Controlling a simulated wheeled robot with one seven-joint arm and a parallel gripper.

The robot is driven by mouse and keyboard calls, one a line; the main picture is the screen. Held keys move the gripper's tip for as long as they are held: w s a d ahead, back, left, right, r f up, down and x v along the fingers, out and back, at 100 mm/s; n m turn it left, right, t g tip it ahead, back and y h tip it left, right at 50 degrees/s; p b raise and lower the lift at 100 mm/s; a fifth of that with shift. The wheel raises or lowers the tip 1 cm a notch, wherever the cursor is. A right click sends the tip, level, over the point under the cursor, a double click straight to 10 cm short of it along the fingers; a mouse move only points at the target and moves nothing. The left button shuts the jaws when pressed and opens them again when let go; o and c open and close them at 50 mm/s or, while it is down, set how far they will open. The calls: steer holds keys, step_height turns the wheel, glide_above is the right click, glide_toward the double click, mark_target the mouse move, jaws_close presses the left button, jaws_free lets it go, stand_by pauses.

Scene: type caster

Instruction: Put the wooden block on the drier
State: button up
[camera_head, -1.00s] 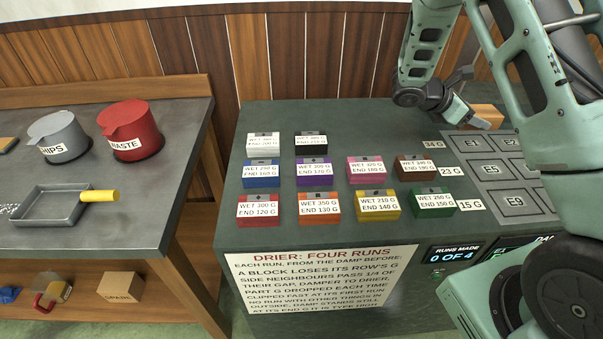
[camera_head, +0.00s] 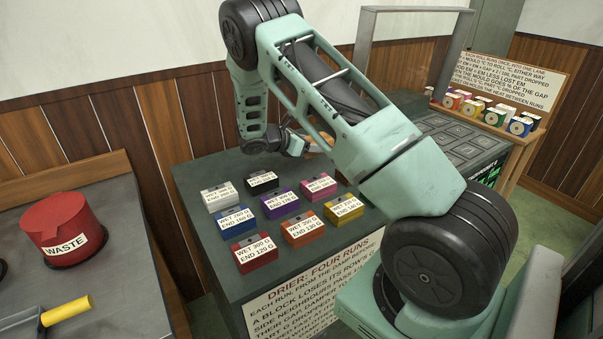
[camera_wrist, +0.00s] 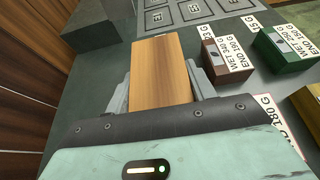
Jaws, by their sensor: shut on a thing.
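The wooden block (camera_wrist: 163,70) is a plain brown rectangular piece between the fingers of my gripper (camera_wrist: 162,88) in the wrist view. In the head view my gripper (camera_head: 297,141) is over the back part of the drier's dark top (camera_head: 190,178), and the block (camera_head: 319,142) is mostly hidden behind my arm. The far end of the block points toward the outlined cells (camera_wrist: 195,8). Whether the block touches the top or hovers above it I cannot tell.
Several labelled coloured blocks, such as the red one (camera_head: 255,252) and the brown one (camera_wrist: 229,60), stand in rows on the drier. A side table with a red waste bin (camera_head: 62,228) is at the left. A rack of colourful pieces (camera_head: 480,108) is at the back right.

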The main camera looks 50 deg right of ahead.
mark_target(311, 169)
steer(key=shift+f+p, duration=0.4)
steer(key=shift+f, duration=2.65)
steer(key=shift+f, duration=0.1)
steer(key=o, duration=1.1)
